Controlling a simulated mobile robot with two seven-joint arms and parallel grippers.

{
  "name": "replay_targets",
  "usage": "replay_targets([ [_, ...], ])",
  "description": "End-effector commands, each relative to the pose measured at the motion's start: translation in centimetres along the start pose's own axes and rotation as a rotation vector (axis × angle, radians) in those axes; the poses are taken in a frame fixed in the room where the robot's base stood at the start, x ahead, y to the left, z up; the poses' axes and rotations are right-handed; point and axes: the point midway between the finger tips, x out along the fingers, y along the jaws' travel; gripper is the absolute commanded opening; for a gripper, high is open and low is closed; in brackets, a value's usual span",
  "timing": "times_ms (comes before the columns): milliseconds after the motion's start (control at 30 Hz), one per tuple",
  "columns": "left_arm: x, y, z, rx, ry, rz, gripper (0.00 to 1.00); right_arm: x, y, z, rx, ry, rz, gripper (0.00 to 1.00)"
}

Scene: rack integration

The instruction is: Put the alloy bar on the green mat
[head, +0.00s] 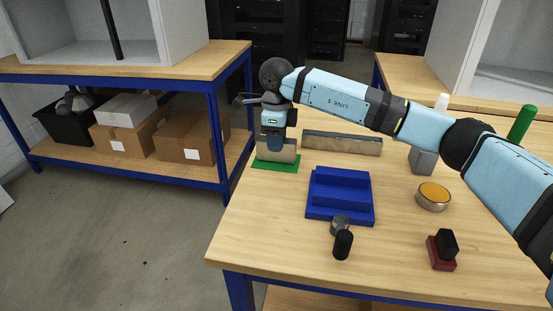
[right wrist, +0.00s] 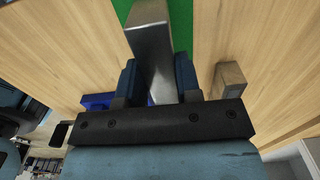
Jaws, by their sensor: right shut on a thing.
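My right gripper (head: 273,147) is shut on the alloy bar (head: 289,153), a silvery metal block, at the far left of the wooden table. In the right wrist view the alloy bar (right wrist: 150,48) passes between the two blue fingers (right wrist: 157,78). The green mat (head: 275,168) lies directly under the bar, and it also shows beyond the bar in the right wrist view (right wrist: 182,25). My left gripper is not in view.
A longer grey bar (head: 342,143) stands just right of the mat. A blue stepped block (head: 340,195) sits in front. A dark knobbed piece (head: 343,244), a round tin (head: 433,196), a red-and-black piece (head: 441,255) and a grey block (head: 421,160) occupy the table. Its front left is clear.

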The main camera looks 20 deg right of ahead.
Motion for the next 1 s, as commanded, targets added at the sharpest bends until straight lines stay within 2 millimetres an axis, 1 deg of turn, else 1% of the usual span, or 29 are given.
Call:
replay_targets([
  [267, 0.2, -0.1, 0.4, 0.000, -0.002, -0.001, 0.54, 0.5, 0.0, 0.0, 0.000, -0.001, 0.000, 0.00],
  [300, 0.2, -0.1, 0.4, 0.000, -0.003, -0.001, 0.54, 0.5, 0.0, 0.0, 0.000, -0.001, -0.001, 0.36],
  [367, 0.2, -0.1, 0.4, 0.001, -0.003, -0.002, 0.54, 0.5, 0.0, 0.0, 0.000, -0.001, -0.001, 0.50],
  [400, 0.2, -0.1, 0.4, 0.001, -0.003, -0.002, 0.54, 0.5, 0.0, 0.0, 0.000, -0.001, 0.000, 0.59],
  [433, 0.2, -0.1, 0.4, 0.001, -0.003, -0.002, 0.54, 0.5, 0.0, 0.0, 0.000, -0.001, 0.000, 0.61],
  [767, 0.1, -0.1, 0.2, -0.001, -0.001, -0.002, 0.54, 0.4, 0.0, 0.0, 0.000, 0.000, 0.000, 0.61],
  [867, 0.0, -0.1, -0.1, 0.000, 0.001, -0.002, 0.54, -1.0, -0.1, 0.0, 0.000, -0.002, -0.003, 0.61],
  [967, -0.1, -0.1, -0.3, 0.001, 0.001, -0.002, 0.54, -3.0, 0.0, 0.0, 0.000, -0.002, -0.003, 0.61],
  [1000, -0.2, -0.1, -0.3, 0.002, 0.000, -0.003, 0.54, -4.0, -0.1, 0.1, 0.000, -0.003, -0.003, 0.61],
])
